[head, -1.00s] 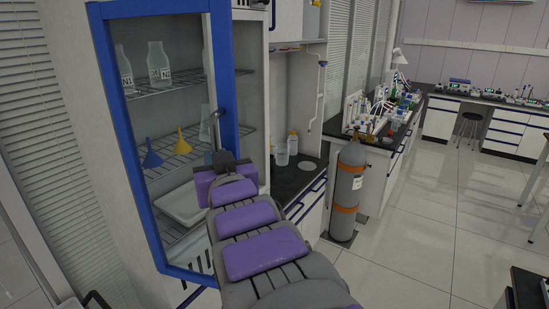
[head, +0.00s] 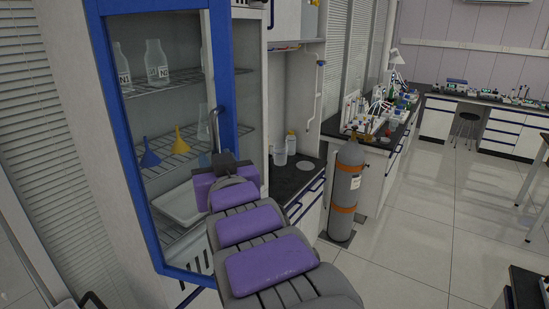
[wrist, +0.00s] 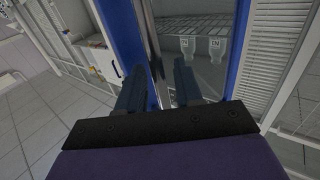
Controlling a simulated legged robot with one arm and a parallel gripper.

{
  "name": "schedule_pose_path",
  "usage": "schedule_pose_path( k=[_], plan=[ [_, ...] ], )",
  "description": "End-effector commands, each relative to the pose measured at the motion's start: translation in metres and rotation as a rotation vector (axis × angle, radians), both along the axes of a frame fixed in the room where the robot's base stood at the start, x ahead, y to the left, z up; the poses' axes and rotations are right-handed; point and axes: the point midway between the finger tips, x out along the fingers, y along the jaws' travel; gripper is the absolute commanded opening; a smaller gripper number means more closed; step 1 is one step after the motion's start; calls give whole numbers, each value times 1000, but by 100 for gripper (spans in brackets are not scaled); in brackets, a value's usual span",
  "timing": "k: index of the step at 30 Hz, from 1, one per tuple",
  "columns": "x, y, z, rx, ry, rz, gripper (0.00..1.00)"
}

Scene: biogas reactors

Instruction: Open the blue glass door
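The blue-framed glass door (head: 123,150) stands at the left of the head view, on a white cabinet; I cannot tell whether it is slightly ajar. Its metal handle (head: 214,125) is an upright bar on the right side of the frame. My gripper (head: 221,158) is at the lower end of the handle, its fingers mostly hidden there by my arm. In the wrist view, which appears upside down, the two dark fingers of my gripper (wrist: 158,88) are apart. The silvery handle (wrist: 155,45) runs between them; I cannot tell whether they touch it.
Behind the glass, shelves hold bottles (head: 157,62), a blue funnel (head: 150,155), a yellow funnel (head: 181,141) and a white tray (head: 180,205). A grey gas cylinder (head: 345,190) stands right of the cabinet, beside a cluttered bench.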

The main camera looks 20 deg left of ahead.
Motion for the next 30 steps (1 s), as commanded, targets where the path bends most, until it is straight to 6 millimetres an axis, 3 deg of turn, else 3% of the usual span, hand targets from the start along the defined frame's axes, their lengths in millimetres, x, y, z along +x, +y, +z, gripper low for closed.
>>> schedule_pose_path(
  k=[21, 30],
  plan=[
    [-90, -66, -5, 1, -3, 2, 35],
    [-118, -87, -4, -2, -3, 2, 35]
  ],
)
